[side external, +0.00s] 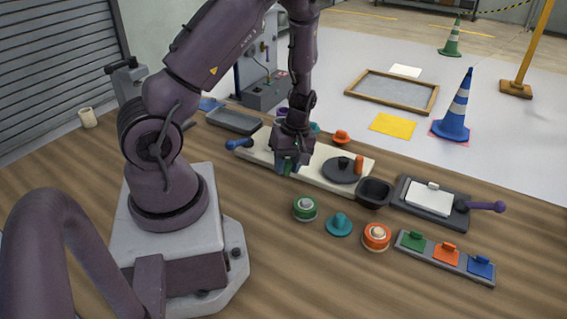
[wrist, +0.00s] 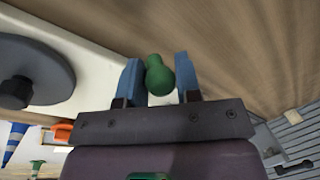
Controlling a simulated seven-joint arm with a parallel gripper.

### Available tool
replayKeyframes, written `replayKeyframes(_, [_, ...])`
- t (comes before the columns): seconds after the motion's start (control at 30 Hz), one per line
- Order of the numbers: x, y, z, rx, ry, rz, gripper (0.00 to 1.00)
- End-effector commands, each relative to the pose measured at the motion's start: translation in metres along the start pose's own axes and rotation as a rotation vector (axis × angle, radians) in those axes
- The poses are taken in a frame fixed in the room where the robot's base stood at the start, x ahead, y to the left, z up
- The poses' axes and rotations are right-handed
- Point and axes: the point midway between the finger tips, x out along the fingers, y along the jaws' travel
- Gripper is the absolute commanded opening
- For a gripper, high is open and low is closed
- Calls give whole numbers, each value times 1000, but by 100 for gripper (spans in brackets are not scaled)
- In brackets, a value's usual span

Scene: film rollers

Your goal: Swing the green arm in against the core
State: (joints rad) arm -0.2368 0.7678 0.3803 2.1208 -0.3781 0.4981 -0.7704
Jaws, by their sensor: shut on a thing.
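The green arm's rounded green end (wrist: 158,76) shows between the two blue fingers of my gripper (wrist: 160,78) in the wrist view, held by them. In the side external view my gripper (side external: 288,166) is low over the cream base plate (side external: 318,180), and the rest of the green arm is mostly hidden behind it. A dark round disc (side external: 338,175) with a black hub (side external: 343,162), likely the core, sits on the plate to the right of my gripper, apart from it. The wrist view shows the disc (wrist: 45,60) at the left.
An orange peg (side external: 359,165) stands by the disc. A blue handle (side external: 238,144) is at the plate's left end. A black bowl (side external: 375,192) and a dark tray (side external: 412,211) lie right. Green (side external: 305,208), teal (side external: 339,224) and orange (side external: 376,236) pieces lie in front.

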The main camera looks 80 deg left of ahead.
Motion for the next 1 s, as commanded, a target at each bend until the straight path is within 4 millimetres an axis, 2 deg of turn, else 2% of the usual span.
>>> replayKeyframes(0.4, [-2, 6, 5, -101, -23, -1, 0])
replayKeyframes(0.97, [-3, 8, 6, -120, -27, 1, 0])
replayKeyframes(1.0, [-3, 8, 6, -120, -27, 2, 36])
